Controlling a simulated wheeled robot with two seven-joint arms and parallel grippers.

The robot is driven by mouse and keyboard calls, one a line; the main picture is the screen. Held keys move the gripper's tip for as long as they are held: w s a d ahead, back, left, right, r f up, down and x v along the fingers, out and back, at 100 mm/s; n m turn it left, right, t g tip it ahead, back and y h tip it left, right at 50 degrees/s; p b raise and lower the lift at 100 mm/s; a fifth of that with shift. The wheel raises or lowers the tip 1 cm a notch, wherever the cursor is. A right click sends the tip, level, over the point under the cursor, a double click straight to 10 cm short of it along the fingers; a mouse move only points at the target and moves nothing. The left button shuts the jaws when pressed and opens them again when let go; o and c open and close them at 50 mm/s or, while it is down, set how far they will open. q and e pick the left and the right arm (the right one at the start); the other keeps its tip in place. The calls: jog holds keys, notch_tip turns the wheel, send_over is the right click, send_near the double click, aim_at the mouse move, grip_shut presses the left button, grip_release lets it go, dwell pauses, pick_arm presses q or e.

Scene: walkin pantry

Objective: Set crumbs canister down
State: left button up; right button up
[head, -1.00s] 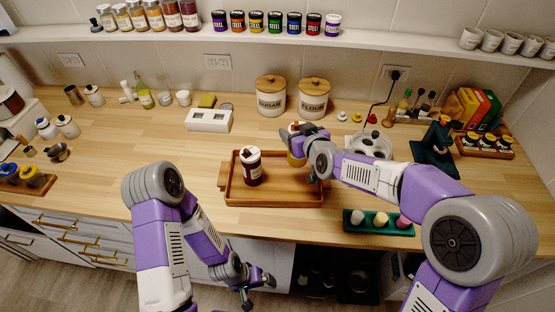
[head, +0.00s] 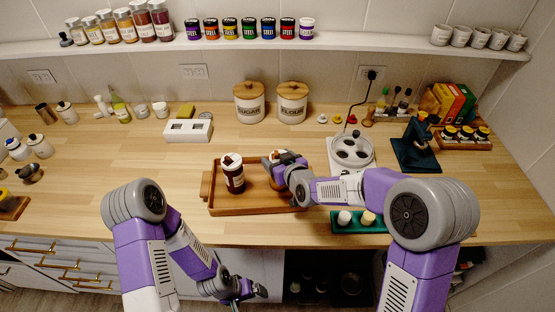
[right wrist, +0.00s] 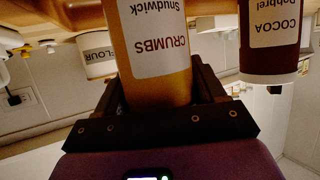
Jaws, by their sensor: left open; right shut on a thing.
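The crumbs canister (right wrist: 160,55), amber with a white label and red lettering, is between the jaws of my right gripper (right wrist: 160,105). In the head view the crumbs canister (head: 284,155) is mostly hidden behind my right gripper (head: 278,170), over the right part of the wooden tray (head: 255,209). I cannot tell whether its base touches the tray. The dark brown cocoa canister (head: 234,179) stands upright in the tray to its left, with a gap between them; it also shows in the right wrist view (right wrist: 272,55). My left gripper (head: 247,292) is open and empty, low in front of the counter.
Sugar (head: 249,104) and flour (head: 292,104) canisters stand behind the tray. A green holder (head: 359,228) with small cups is to the right, under my right arm.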

jog(key=shift+f, duration=0.15)
jog(key=o, duration=1.2)
jog(key=shift+c, duration=0.2)
jog(key=shift+r, duration=0.25)
jog(key=v, duration=1.2)
jog(key=shift+p, duration=0.3)
